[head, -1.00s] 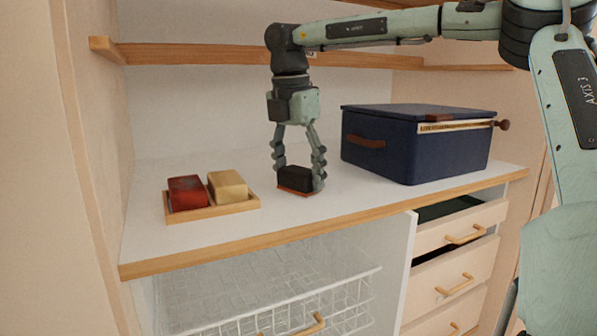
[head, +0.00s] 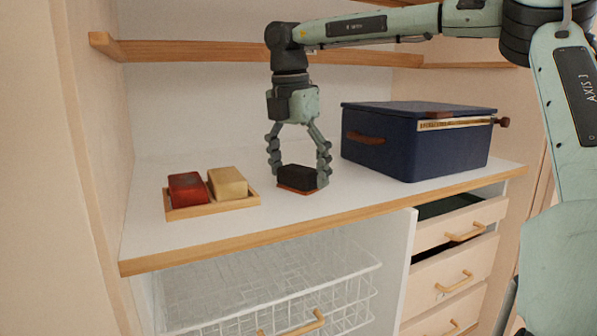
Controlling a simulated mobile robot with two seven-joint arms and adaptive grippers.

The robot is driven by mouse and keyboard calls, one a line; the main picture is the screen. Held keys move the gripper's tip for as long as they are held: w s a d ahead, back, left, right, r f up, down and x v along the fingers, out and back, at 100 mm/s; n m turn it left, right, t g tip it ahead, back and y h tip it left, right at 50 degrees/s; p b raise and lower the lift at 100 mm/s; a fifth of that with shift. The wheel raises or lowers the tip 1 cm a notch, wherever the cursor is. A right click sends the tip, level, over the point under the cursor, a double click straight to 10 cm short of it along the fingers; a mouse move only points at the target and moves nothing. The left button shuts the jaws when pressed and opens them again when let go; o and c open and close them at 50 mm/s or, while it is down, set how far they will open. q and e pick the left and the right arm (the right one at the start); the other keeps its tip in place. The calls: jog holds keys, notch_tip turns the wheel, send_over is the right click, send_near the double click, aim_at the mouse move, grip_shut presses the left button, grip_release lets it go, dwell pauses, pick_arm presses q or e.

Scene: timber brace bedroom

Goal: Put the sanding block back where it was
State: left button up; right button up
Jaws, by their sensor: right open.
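A black block with a reddish-brown base, which looks like the sanding block (head: 297,178), rests on the white shelf top between the wooden tray and the blue box. My right gripper (head: 298,174) points straight down over it, fingers open on either side of the block. A wooden tray (head: 212,210) to the left holds a red block (head: 187,189) and a tan block (head: 228,183) side by side. My left gripper is not in view.
A dark blue lidded box (head: 420,142) stands at the right of the counter (head: 340,206). A wooden shelf (head: 200,50) runs behind my arm. Below are a wire basket (head: 290,290) and partly open drawers (head: 460,235). The counter between tray and block is clear.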

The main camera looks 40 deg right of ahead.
aim_at(293, 170)
notch_tip(293, 170, up, 12)
jog(key=a, duration=0.1)
jog(key=shift+a+r, duration=0.15)
jog(key=shift+a, duration=0.05)
dwell(0.3)
